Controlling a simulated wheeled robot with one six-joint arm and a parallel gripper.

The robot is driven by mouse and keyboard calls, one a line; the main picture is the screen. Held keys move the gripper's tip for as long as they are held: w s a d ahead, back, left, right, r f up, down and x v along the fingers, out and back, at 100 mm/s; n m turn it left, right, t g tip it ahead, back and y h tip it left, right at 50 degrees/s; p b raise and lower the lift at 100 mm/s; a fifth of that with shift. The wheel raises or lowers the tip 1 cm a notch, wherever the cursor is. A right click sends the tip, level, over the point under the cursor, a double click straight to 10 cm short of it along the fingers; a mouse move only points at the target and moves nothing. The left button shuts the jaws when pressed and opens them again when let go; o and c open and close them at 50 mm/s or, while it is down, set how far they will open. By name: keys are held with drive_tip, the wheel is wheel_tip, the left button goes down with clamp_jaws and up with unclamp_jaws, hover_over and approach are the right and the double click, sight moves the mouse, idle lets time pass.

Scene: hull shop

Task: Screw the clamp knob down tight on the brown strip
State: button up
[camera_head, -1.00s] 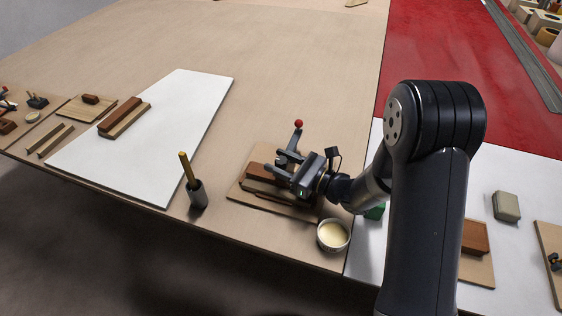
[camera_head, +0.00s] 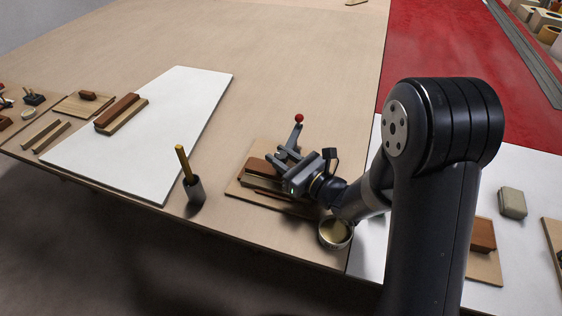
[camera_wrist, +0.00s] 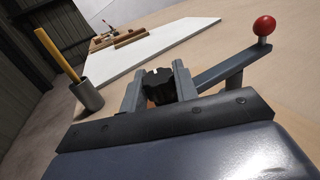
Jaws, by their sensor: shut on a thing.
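The black clamp knob (camera_wrist: 159,87) sits between the two fingers of my gripper (camera_wrist: 158,92) in the wrist view, and the fingers are shut on it. In the head view my gripper (camera_head: 283,168) is over the wooden board (camera_head: 240,193) near the table's front edge. The clamp's lever (camera_head: 295,135) rises behind the gripper and ends in a red ball (camera_head: 299,118). The red ball also shows in the wrist view (camera_wrist: 264,26). A brown strip (camera_head: 262,184) lies on the board, partly covered by the gripper. The contact under the knob is hidden.
A grey cup with a yellow-handled tool (camera_head: 195,192) stands left of the board. A round tin (camera_head: 335,233) stands close under my wrist at the right. A white sheet (camera_head: 170,130) bears wooden pieces. The table behind the clamp is clear.

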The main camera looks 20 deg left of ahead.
drive_tip(key=shift+m+t+h, duration=0.3)
drive_tip(key=shift+t, duration=0.1)
drive_tip(key=o, duration=0.9)
drive_tip(key=shift+o, duration=0.2)
drive_tip(key=b+v, duration=0.1)
drive_tip(key=v, duration=1)
drive_tip(key=shift+w+a, duration=0.1)
drive_tip(key=shift+a, duration=0.1)
